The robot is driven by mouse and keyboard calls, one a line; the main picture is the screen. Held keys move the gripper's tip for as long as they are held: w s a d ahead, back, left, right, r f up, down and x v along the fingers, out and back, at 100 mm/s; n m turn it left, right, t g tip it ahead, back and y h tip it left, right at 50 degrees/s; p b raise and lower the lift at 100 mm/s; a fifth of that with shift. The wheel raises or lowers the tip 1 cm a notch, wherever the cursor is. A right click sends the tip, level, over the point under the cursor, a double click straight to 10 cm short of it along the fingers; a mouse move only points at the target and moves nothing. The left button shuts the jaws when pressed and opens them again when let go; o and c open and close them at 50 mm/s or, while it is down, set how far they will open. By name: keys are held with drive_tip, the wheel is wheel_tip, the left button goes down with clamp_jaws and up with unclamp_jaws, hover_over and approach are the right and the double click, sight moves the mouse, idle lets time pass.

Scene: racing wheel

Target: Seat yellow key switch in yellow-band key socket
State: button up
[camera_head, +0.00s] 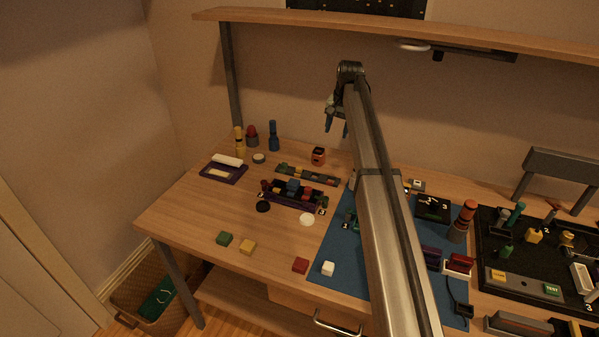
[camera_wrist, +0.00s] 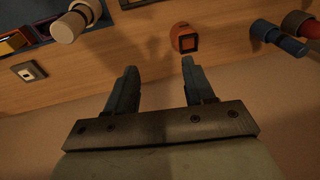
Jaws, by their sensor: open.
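I cannot pick out the yellow-band key socket for certain. My gripper (camera_head: 338,124) is raised above the back of the table, far from the yellow block. In the wrist view my gripper (camera_wrist: 159,68) is open, with nothing between its fingers.
An orange device (camera_head: 318,156) stands at the back, near blue (camera_head: 273,136) and yellow (camera_head: 239,142) upright items. A dark tray of coloured parts (camera_head: 268,186) sits mid-table. A blue mat (camera_head: 335,250) lies right of the yellow block. A shelf (camera_head: 400,30) spans above. The left front tabletop is clear.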

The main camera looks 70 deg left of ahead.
drive_tip(key=s+a+h, duration=0.2)
drive_tip(key=s+a, duration=0.2)
drive_tip(key=s, duration=0.7)
hover_over(298, 167)
wheel_tip(298, 167, down, 9)
drive_tip(key=shift+a+f, duration=0.1)
drive_tip(key=shift+w+f, duration=0.2)
drive_tip(key=shift+f, duration=1.1)
drive_tip(key=shift+w+f, duration=0.15)
drive_tip(key=shift+f, duration=1.1)
clamp_jaws()
